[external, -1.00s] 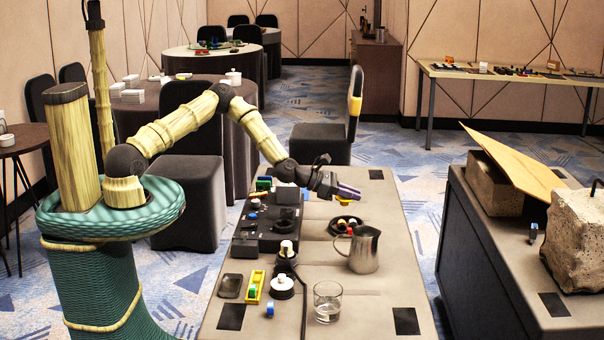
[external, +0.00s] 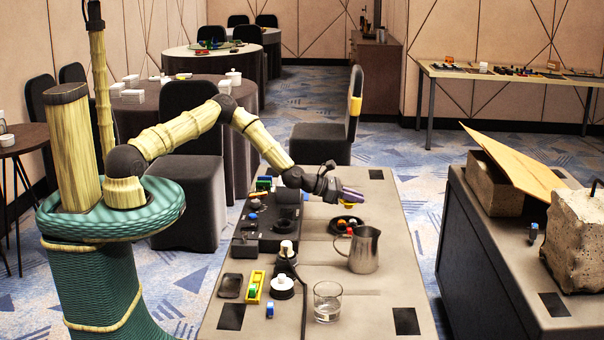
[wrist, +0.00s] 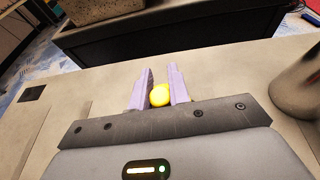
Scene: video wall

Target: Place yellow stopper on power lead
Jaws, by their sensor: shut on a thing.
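The yellow stopper (wrist: 160,95) is a small rounded yellow piece between the two lilac fingers of my gripper (wrist: 159,90) in the wrist view. My gripper is shut on it. In the external view my gripper (external: 352,195) is over the far half of the table, and yellow (external: 348,206) shows just below its fingers. A black lead (external: 304,310) runs over the table toward the front edge from near a white-topped black piece (external: 286,250). I cannot tell for sure whether this is the power lead. My gripper is well behind it.
A metal jug (external: 364,252) and a glass (external: 327,302) stand on the right half of the table (external: 375,305). A dark dish (external: 345,226) with small coloured pieces lies below my gripper. A black box (external: 262,240) and a yellow tray (external: 254,287) are on the left.

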